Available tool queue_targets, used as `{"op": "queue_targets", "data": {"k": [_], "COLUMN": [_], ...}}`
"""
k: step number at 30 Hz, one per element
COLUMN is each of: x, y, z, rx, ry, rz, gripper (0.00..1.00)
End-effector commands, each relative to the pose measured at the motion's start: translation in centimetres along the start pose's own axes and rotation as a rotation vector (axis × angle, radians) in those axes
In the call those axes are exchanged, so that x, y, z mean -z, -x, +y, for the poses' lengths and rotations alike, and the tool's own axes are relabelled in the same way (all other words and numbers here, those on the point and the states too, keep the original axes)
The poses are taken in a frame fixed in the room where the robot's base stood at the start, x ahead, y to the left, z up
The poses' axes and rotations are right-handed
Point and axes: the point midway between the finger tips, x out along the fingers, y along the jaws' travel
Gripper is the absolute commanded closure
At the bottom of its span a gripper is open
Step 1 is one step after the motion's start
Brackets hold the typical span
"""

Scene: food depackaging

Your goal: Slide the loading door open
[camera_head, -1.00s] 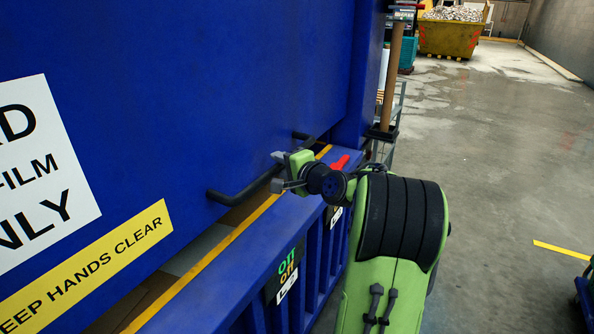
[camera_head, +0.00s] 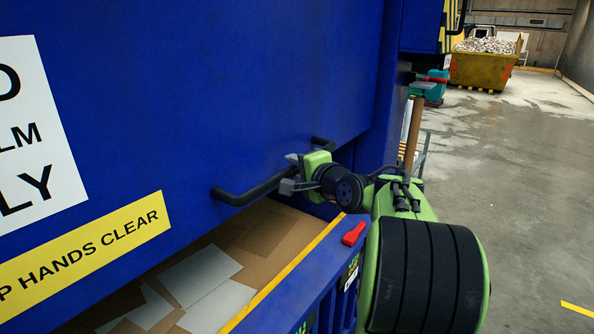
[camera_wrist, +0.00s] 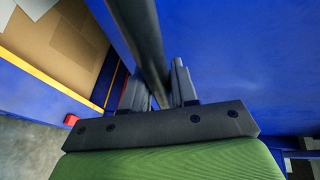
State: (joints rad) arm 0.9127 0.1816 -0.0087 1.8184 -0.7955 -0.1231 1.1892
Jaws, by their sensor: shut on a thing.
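The blue loading door (camera_head: 230,90) fills the left and middle of the head view, with a white sign and a yellow warning strip on it. Its dark bar handle (camera_head: 252,190) runs along the door's lower part. My gripper (camera_head: 290,172) is shut around the handle near its right part. In the wrist view the handle (camera_wrist: 147,40) passes between the two grey fingers of my gripper (camera_wrist: 160,85). Below the door is an opening, with cardboard and white sheets (camera_head: 205,272) visible inside.
A blue lower wall with a yellow edge (camera_head: 285,275) bounds the opening. A red lever (camera_head: 353,233) sits on it, near my arm. A wooden post (camera_head: 411,130) stands beyond the machine. A yellow skip (camera_head: 482,70) is far back; the floor at right is clear.

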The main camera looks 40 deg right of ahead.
Motion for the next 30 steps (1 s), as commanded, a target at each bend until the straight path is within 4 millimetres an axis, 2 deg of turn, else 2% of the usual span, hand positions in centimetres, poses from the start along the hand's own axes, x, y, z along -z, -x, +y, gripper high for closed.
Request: {"op": "queue_targets", "data": {"k": [1,12,13,16,17,26,30], "x": [0.1,0.1,0.1,0.1,0.1,0.1,0.2], "y": [0.1,0.1,0.1,0.1,0.1,0.4,2.9], "z": [-0.7,-0.4,-0.4,-0.3,-0.3,-0.1,0.0], "rx": [0.009,0.006,0.006,0.004,0.003,0.0,0.001], "ry": [0.006,0.004,0.004,0.003,0.003,0.001,0.003], "rz": [0.003,0.003,0.003,0.003,0.002,0.003,0.007], "gripper": [1.0,1.0,0.69,0.54,0.52,0.52,0.52]}}
